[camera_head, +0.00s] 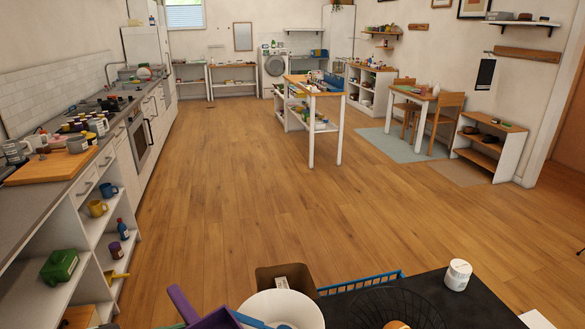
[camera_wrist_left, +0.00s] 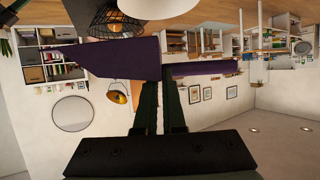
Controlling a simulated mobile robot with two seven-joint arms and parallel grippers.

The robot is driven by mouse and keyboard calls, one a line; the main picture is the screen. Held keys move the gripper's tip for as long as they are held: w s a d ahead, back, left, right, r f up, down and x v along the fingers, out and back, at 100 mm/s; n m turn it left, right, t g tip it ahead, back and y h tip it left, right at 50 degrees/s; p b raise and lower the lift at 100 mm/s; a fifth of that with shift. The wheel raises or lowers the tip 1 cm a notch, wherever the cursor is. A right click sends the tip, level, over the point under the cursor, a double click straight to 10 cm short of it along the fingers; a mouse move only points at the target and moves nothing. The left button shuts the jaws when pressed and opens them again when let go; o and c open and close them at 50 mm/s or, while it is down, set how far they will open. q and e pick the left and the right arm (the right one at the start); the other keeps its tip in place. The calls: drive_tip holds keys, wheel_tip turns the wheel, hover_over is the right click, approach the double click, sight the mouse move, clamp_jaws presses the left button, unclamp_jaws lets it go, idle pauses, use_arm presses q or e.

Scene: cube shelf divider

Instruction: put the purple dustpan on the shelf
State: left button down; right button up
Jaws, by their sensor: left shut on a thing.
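The purple dustpan (camera_head: 207,318) is at the bottom edge of the head view, cut off by the frame, with its handle (camera_head: 183,303) slanting up to the left. In the left wrist view, which is upside down, my left gripper (camera_wrist_left: 160,85) is shut on the dustpan. Its broad purple part (camera_wrist_left: 118,57) shows left of the fingers and a narrower purple part (camera_wrist_left: 208,69) right of them. My right gripper is in neither view. An open white shelf (camera_head: 84,282) with compartments stands under the left counter and holds mugs, a bottle and a green box.
A dark table (camera_head: 440,290) at the bottom holds a white round container (camera_head: 282,308), a brown bin (camera_head: 290,272), a blue basket (camera_head: 362,283), a wire basket and a white jar (camera_head: 457,274). A low shelf (camera_head: 500,160) stands at the right wall. The wooden floor (camera_head: 240,190) between is clear.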

use_arm(q)
drive_tip(key=w+d+r+n+t+y, duration=0.2)
drive_tip(key=w+d+r+n, duration=0.15)
drive_tip(key=w, duration=0.25)
wheel_tip(320, 180, up, 9)
drive_tip(key=w+a+n+t+y, duration=0.1)
drive_tip(key=a+n+t+y, duration=0.1)
drive_tip(key=n+y, duration=0.3)
drive_tip(key=shift+n+y, duration=0.35)
drive_tip(key=shift+y, duration=0.85)
